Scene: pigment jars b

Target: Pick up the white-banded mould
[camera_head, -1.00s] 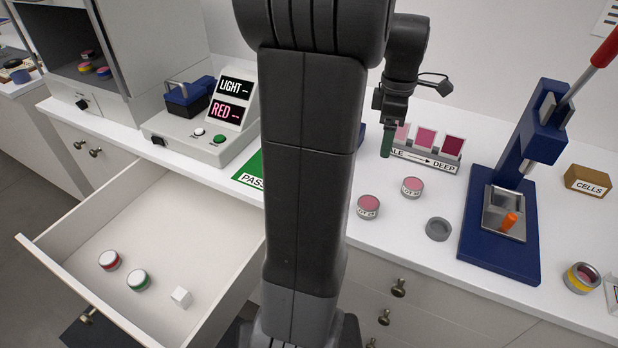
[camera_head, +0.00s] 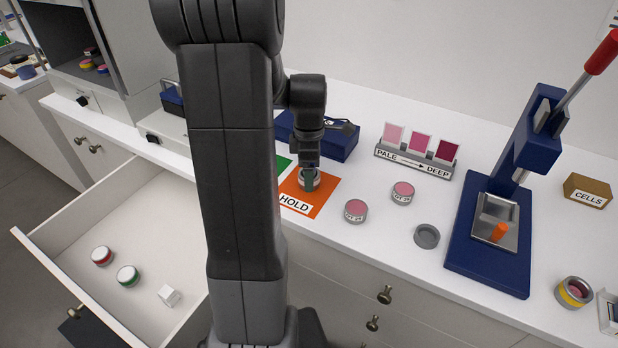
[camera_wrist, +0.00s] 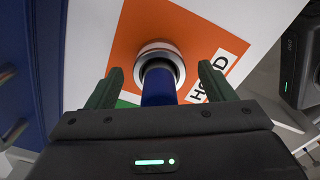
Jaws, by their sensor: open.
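A round metal mould with a white band (camera_wrist: 157,44) stands on the orange HOLD card, with a blue cylindrical part (camera_wrist: 158,86) rising from its middle toward the wrist camera. In the head view the mould (camera_head: 316,178) is partly hidden by my gripper (camera_head: 308,181). My gripper is directly above it and open. In the wrist view its green fingers (camera_wrist: 160,80) stand on either side of the blue part, with gaps visible. I cannot tell how far the fingertips are above the mould's rim.
The HOLD card (camera_head: 320,195) lies beside a blue box (camera_head: 335,141). Pink jars (camera_head: 356,211) (camera_head: 403,192) and a grey ring (camera_head: 427,236) stand to the right, before the blue press (camera_head: 480,240). An open drawer (camera_head: 90,235) holds banded containers and a white block. A yellow-banded container (camera_head: 574,291) is far right.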

